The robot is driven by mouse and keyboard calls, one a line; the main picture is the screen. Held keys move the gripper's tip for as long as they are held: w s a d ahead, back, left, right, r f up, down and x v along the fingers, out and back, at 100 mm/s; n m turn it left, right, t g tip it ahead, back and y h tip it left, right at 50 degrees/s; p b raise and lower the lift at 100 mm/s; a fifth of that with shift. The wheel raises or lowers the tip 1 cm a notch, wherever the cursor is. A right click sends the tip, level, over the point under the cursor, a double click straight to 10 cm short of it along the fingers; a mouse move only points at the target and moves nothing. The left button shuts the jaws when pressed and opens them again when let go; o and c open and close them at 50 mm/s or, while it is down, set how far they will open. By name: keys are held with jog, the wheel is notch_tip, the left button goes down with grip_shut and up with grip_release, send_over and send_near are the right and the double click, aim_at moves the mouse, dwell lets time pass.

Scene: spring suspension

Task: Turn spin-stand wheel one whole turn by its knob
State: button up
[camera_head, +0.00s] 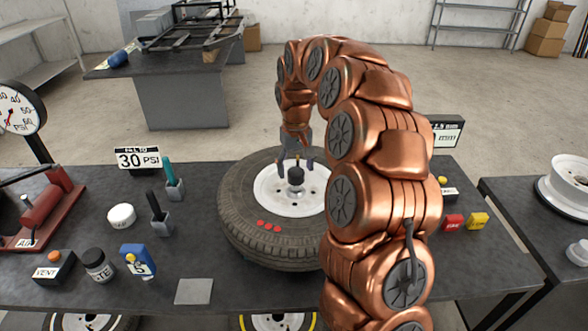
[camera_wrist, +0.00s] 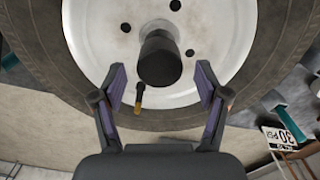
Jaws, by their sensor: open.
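The wheel lies flat on the dark bench, with a black tyre (camera_head: 243,218) and a white rim (camera_head: 268,192). Three red dots mark the tyre's near side. A black cylindrical knob (camera_head: 296,174) stands up near the rim's middle; it also shows in the wrist view (camera_wrist: 160,58). My gripper (camera_head: 296,166) is open just above the rim. In the wrist view my gripper (camera_wrist: 160,80) has its two fingers apart, one to each side of the knob's lower edge, with gaps visible. I cannot tell whether the fingers reach down beside it. My arm hides the wheel's right side.
A brass valve stem (camera_wrist: 138,97) stands on the rim close to the left finger. Red (camera_head: 453,222) and yellow (camera_head: 478,220) blocks sit right.

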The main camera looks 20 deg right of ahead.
jog(key=shift+f, duration=0.85)
jog(key=shift+c, duration=0.4)
